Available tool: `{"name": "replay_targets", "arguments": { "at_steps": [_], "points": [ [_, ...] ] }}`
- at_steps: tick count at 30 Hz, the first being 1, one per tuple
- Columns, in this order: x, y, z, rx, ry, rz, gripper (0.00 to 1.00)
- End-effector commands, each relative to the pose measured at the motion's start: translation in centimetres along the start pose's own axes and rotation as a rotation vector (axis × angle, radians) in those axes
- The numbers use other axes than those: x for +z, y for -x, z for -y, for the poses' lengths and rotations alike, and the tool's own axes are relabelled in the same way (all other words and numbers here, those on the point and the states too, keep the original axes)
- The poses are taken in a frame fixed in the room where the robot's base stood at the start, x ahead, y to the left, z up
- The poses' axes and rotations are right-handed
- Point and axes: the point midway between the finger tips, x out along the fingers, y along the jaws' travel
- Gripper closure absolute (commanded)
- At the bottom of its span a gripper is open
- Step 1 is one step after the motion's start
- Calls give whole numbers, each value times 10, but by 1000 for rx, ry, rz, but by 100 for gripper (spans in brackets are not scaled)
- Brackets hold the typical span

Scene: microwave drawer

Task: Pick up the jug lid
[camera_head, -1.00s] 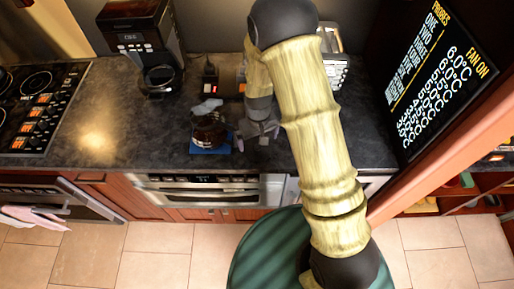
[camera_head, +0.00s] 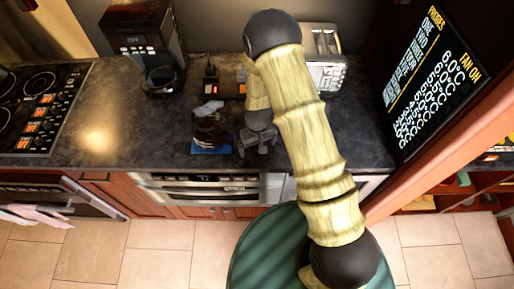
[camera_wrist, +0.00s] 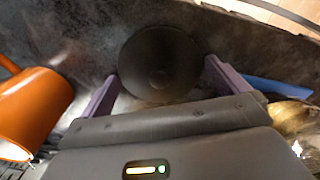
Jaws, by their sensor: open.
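A dark round disc with a small central knob, which looks like the jug lid (camera_wrist: 160,62), lies on the counter in the wrist view. My gripper (camera_wrist: 162,72) is open, with its two purple fingers on either side of the disc's near part. I cannot tell whether they touch it. In the head view my gripper (camera_head: 258,145) is low over the counter, just right of a dark jug (camera_head: 210,130) on a blue mat (camera_head: 211,150). The disc is not clearly visible there.
A coffee machine (camera_head: 143,40), a toaster (camera_head: 322,55) and a stove (camera_head: 38,105) line the counter. A screen (camera_head: 437,80) stands at the right. Counter left of the jug is clear.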

Motion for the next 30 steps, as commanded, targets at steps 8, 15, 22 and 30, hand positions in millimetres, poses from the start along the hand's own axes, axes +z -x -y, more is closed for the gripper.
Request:
{"name": "replay_targets", "arguments": {
  "at_steps": [8,15,22,30],
  "points": [
    [0,0,0,0,0,0,0],
    [0,0,0,0,0,1,24],
    [0,0,0,0,0,1,31],
    [0,8,0,0,0,-1,31]
  ]
}}
